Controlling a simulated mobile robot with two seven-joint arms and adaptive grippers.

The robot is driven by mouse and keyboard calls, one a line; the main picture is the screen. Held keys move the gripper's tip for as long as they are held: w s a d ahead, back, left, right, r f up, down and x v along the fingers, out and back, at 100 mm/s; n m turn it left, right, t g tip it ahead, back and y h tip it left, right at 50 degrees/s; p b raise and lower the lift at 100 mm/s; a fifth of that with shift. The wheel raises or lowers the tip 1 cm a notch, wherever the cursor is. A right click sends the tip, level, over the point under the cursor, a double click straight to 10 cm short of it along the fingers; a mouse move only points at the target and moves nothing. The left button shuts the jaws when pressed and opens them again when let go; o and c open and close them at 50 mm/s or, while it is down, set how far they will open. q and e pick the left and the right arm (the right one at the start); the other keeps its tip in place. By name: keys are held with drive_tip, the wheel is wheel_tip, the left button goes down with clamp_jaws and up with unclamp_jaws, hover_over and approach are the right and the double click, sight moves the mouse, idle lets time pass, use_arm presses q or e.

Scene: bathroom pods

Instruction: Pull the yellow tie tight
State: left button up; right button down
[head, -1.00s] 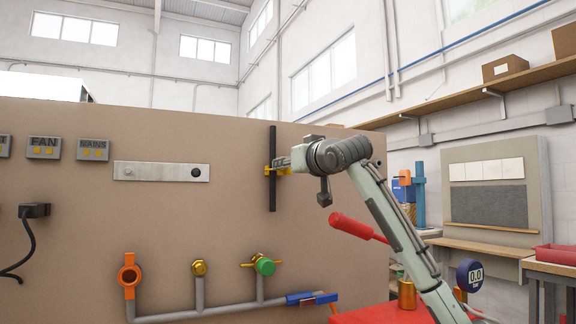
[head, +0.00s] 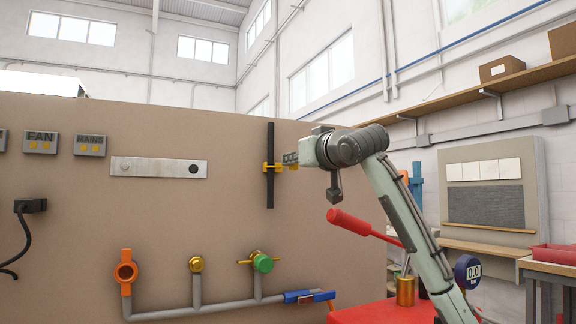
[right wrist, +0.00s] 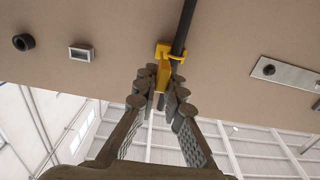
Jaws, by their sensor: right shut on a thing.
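The yellow tie (head: 267,167) sits around a black vertical bar (head: 270,195) on the tan wall panel. In the right wrist view the tie's yellow head (right wrist: 163,50) wraps the dark bar (right wrist: 183,27), and its yellow tail (right wrist: 163,76) runs down between my fingers. My right gripper (head: 290,160) is just right of the bar in the head view. In the right wrist view my right gripper (right wrist: 163,88) is shut on the tail, and its fingers hide part of it. My left gripper is not in view.
The tan panel (head: 90,230) also holds a metal plate (head: 158,168), switch boxes labelled FAN (head: 40,142) and MAINS (head: 89,144), and a pipe (head: 215,307) with valves below. A red-handled tool (head: 350,222) and a red surface (head: 375,314) lie below my right arm.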

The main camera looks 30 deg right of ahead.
drive_tip(key=shift+f, duration=0.1)
drive_tip(key=c, duration=1.6)
unclamp_jaws()
drive_tip(key=shift+s, duration=0.2)
drive_tip(key=s, duration=1.2)
drive_tip(key=shift+a, duration=0.35)
